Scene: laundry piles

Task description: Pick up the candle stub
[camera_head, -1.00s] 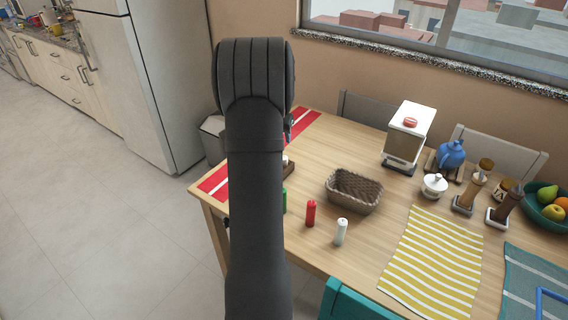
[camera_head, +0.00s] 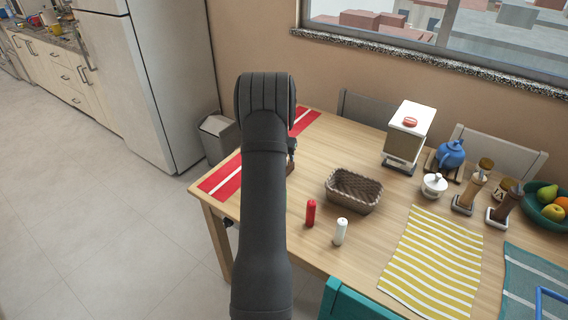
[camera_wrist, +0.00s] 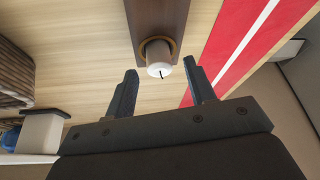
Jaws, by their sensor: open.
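The candle stub (camera_wrist: 159,58) is short and white with a dark wick. In the wrist view it sits in a brass-coloured ring on a dark wooden holder (camera_wrist: 158,18). My gripper (camera_wrist: 161,68) is open and empty. Its two dark fingertips show left and right of the stub in the picture, with a gap on each side. The stub appears just beyond the tips, and nothing shows the fingers touching it. In the head view my arm hides the stub and most of my gripper; only a sliver of the holder (camera_head: 290,168) shows at the arm's right edge.
A red striped runner (camera_head: 220,178) lies along the table's left end. A wicker basket (camera_head: 354,191), a red bottle (camera_head: 311,213) and a white bottle (camera_head: 341,232) stand right of my arm. A yellow striped mat (camera_head: 432,262) lies farther right.

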